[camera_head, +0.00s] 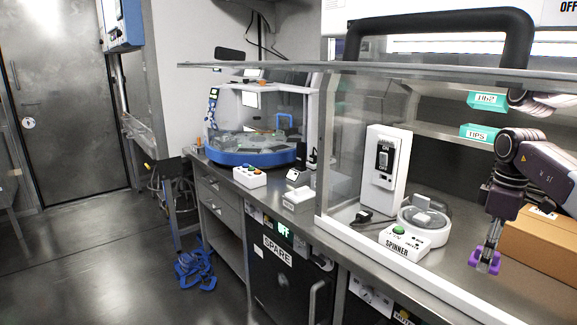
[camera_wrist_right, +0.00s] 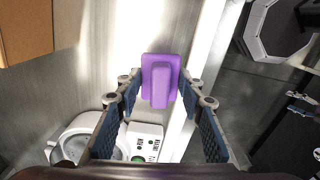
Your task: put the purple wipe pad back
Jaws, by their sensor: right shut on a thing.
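The purple wipe pad (camera_head: 494,267) is at the tip of my right gripper (camera_head: 487,248), to the right of the spinner. The pad hangs below the fingers over the steel counter at the right. Its exact height above the counter is hard to tell. My left gripper is not in view.
A cardboard box (camera_head: 540,240) stands at the right. Teal labelled boxes (camera_head: 480,132) are on the shelf. A white rail (camera_head: 420,292) runs along the counter's front.

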